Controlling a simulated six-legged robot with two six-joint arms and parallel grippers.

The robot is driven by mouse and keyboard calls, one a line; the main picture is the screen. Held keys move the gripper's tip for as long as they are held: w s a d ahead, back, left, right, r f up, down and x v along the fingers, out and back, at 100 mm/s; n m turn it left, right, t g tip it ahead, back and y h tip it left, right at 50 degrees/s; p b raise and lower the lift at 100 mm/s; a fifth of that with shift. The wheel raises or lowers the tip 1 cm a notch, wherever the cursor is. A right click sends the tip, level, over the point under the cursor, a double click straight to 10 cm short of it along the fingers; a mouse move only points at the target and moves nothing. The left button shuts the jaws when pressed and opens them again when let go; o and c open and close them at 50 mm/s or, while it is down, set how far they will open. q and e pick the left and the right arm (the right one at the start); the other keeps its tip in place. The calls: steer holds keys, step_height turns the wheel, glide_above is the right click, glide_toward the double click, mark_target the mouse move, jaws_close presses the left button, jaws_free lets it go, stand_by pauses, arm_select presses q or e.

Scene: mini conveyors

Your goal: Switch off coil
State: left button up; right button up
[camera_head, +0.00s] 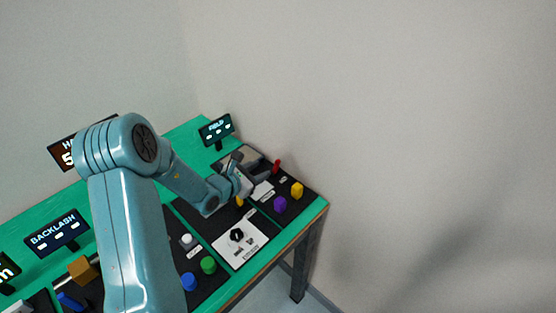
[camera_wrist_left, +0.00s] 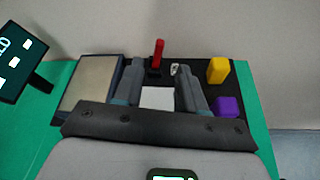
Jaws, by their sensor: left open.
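A red lever (camera_head: 277,166) stands up from a black panel (camera_head: 308,203) at the far right end of the green table. In the left wrist view the red lever (camera_wrist_left: 157,56) stands upright just beyond my fingertips, towards the left finger. My left gripper (camera_head: 262,177) is over this panel, open and empty. In the left wrist view its fingers (camera_wrist_left: 160,72) are spread, with a white plate (camera_wrist_left: 157,98) showing between them. A small pale marking (camera_wrist_left: 175,69) lies right of the lever. I cannot read a coil label. My right gripper is not in view.
A yellow block (camera_head: 297,190) and a purple block (camera_head: 280,204) sit on the same panel, right of the fingers. A FIELD display (camera_head: 216,130) stands behind. Nearer are a white plate with a black knob (camera_head: 237,235) and a green button (camera_head: 208,265).

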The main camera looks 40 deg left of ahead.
mark_target(276, 162)
arm_select(q)
steer(key=p+x, duration=0.2)
steer(key=x, duration=0.8)
steer(key=shift+w+a+f, duration=0.1)
steer(key=shift+w, duration=0.2)
jaws_close()
